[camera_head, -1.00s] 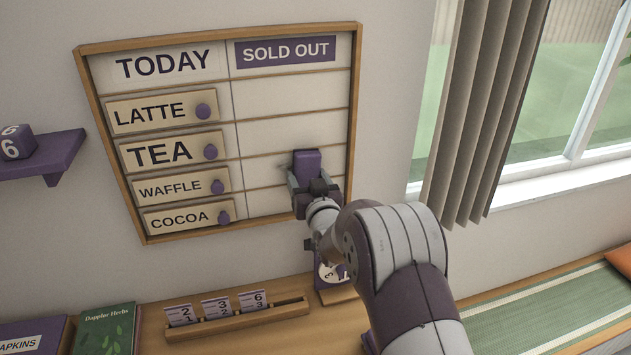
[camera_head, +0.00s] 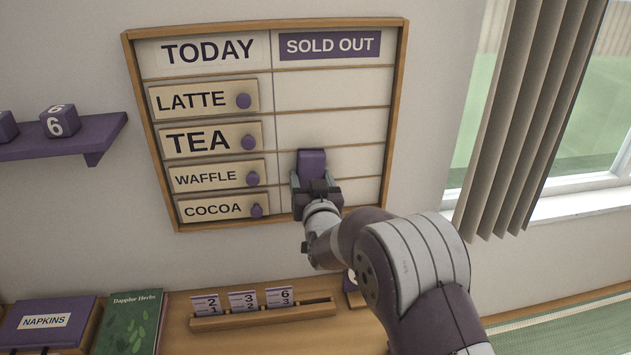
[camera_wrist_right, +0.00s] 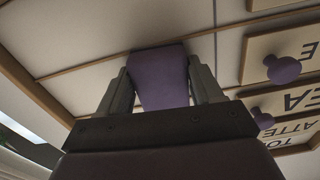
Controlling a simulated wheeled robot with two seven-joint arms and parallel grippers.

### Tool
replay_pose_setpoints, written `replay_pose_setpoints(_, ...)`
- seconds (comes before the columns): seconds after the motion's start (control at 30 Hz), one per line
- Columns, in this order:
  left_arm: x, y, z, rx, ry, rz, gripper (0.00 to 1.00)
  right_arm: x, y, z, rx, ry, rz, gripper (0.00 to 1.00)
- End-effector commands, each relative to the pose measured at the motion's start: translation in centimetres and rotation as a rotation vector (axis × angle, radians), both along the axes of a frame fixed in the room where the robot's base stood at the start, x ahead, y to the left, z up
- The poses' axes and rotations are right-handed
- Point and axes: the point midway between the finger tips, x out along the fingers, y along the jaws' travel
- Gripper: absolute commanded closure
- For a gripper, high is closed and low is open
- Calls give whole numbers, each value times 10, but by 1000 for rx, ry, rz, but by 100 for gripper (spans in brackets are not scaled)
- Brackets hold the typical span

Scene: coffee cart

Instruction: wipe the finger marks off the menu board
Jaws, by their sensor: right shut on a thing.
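The menu board (camera_head: 397,80) hangs on the wall in a wooden frame, with a TODAY column at left and a SOLD OUT column at right. My right gripper (camera_head: 313,178) is shut on a purple block-shaped wiper (camera_head: 311,162) at the lower part of the SOLD OUT column. In the right wrist view the wiper (camera_wrist_right: 158,77) sits between the two fingers, its far end at the board face; I cannot tell whether it touches. I can make out no finger marks. My left gripper is not in view.
Plaques for LATTE (camera_head: 190,99), TEA (camera_head: 196,142), WAFFLE (camera_head: 205,178) and COCOA (camera_head: 212,209) with purple knobs fill the TODAY column. Below stand a card rack (camera_head: 262,314), a green book (camera_head: 130,322) and a napkin box (camera_head: 45,323). A purple shelf (camera_head: 75,138) is at left, a curtain (camera_head: 530,120) at right.

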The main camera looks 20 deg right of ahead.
Motion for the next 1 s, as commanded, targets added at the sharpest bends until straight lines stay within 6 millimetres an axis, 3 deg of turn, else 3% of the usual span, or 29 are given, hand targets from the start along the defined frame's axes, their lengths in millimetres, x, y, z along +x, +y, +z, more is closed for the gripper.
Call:
replay_pose_setpoints(0.17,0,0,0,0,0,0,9,-7,2,0,0,1,0,63)
replay_pose_setpoints(0.53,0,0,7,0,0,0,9,-53,14,1,0,1,0,63)
replay_pose_setpoints(0.87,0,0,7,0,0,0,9,-59,15,0,0,1,0,63)
replay_pose_setpoints(1.0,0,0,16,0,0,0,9,-69,17,3,1,3,0,63)
